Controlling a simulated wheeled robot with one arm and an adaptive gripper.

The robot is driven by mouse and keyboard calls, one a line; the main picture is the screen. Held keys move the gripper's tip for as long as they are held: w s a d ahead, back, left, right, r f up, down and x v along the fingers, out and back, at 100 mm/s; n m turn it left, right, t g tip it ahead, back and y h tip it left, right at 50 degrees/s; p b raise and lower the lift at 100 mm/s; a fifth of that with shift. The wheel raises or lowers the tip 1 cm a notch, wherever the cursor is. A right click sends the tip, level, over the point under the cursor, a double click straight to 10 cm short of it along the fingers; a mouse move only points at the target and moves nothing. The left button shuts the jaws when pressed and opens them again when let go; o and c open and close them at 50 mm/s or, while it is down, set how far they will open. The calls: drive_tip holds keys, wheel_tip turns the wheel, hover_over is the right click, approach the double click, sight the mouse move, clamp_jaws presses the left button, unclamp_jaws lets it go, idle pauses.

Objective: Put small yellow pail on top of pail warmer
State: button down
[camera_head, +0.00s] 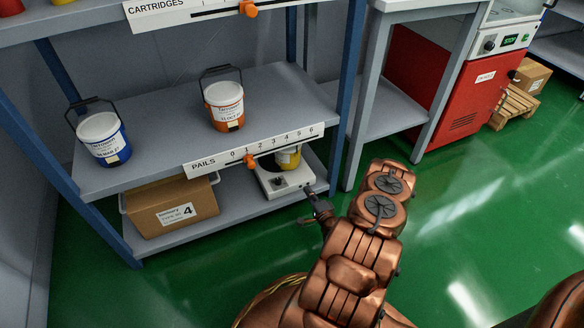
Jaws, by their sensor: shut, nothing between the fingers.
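The small yellow pail (290,161) shows on the lower shelf, its upper part hidden by the shelf edge above. It appears to stand on a low white unit with a dark knob on its front, which looks like the pail warmer (291,182). The exact contact between pail and unit is hard to see. My gripper (309,192) is shut and empty at the front right corner of the white unit, apart from the yellow pail. Whether it touches the unit cannot be told.
A blue pail (105,146) and an orange pail (225,111) stand on the middle shelf (165,130). A cardboard box (172,212) sits left of the white unit. A blue shelf post (345,95) rises near my gripper. Green floor (450,205) is open to the right.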

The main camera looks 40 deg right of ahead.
sight(291, 164)
drive_tip(key=b+x, duration=0.5)
drive_tip(key=x, duration=0.9)
